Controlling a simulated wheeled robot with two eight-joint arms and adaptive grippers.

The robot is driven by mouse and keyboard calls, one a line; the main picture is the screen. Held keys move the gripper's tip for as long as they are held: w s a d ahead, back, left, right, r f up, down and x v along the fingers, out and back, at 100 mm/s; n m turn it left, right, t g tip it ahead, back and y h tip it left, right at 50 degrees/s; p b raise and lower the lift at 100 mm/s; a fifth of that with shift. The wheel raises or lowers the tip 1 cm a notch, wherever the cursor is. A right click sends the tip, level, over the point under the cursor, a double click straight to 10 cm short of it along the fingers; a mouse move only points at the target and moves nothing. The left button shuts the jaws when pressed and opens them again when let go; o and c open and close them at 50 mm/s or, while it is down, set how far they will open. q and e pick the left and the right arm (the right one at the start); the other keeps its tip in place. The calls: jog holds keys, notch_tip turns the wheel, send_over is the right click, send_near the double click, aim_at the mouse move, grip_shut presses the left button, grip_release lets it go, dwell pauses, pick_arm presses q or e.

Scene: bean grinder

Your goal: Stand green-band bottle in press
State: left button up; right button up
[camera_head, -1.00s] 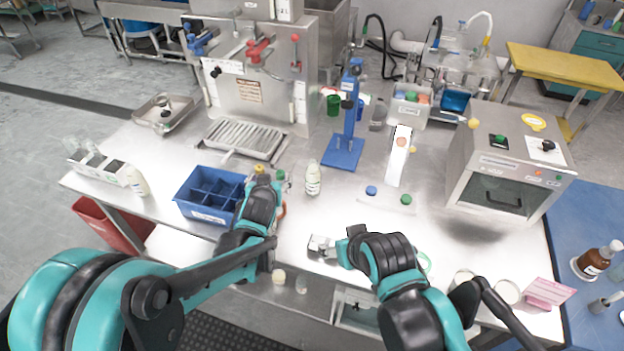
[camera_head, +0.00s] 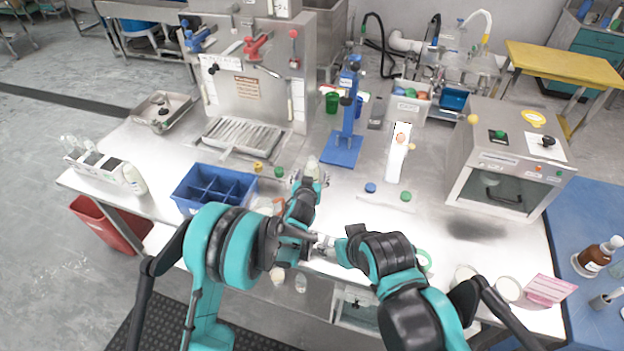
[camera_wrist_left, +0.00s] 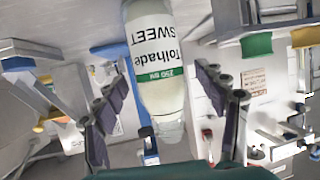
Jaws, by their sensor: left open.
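The bottle with the green band (camera_wrist_left: 165,80) fills the middle of the left wrist view, its label reading upside down. In the head view the bottle (camera_head: 312,166) stands on the steel table, its lower part hidden by my gripper. My left gripper (camera_head: 309,182) is open at the bottle; in the left wrist view its dark-padded fingers show on either side of it, apart from it. The blue press (camera_head: 342,152), a flat base with an upright column, stands right of and behind the bottle, empty. My right gripper (camera_head: 325,246) is low at the table front, partly hidden by my left arm.
A blue divided bin (camera_head: 213,188) is left of my left gripper. Yellow and green caps lie near it. A white stand (camera_head: 398,155) and blue and green buttons are right of the press. A steel oven box (camera_head: 510,160) stands at the right.

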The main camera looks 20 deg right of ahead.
pick_arm(q)
jog(key=shift+x, duration=0.8)
jog(key=shift+s+r, duration=0.1)
jog(key=shift+c, duration=1)
jog(key=c, duration=0.9)
